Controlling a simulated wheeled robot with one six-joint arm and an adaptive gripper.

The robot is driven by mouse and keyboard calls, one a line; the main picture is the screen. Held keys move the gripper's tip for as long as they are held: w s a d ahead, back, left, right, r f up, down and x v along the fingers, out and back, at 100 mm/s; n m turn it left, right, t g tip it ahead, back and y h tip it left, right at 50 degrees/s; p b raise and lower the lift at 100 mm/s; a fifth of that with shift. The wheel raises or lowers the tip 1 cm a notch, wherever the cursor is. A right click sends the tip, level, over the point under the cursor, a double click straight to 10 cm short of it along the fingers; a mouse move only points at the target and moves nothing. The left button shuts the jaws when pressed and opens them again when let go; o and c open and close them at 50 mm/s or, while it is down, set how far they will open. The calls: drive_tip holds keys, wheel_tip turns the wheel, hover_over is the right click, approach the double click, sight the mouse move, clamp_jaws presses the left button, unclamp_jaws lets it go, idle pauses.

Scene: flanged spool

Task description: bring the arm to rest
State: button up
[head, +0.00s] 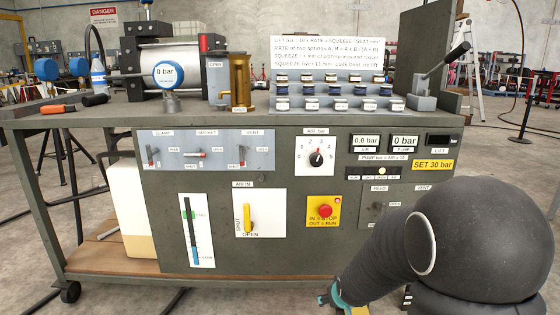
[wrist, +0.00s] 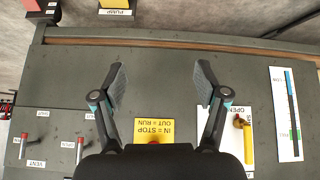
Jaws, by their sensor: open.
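My gripper (wrist: 161,76) is open and empty in the wrist view, its two dark fingers spread wide in front of the grey panel (wrist: 160,58). The yellow stop/run plate (wrist: 153,128) lies between the fingers in that picture, and its red button is mostly hidden by the gripper body. In the head view my dark arm reaches from the lower right towards the bench front. Only a small teal and yellow part of its end shows at the bottom edge there, and the fingers cannot be made out.
The bench front (head: 275,236) carries a red stop button (head: 325,211), a yellow air-in lever (head: 247,218), a black air knob (head: 316,159) and small toggles. A brass cylinder (head: 241,84), a gauge (head: 166,74) and a hand lever (head: 446,60) stand on top.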

drive_tip(key=s+r+m+g+p, duration=0.1)
drive_tip(key=s+r+p, duration=0.5)
drive_tip(key=s+r, duration=1.9)
drive_tip(key=shift+s+r+g, duration=0.3)
drive_tip(key=shift+s+r, duration=0.1)
drive_tip(key=shift+s, duration=1.25)
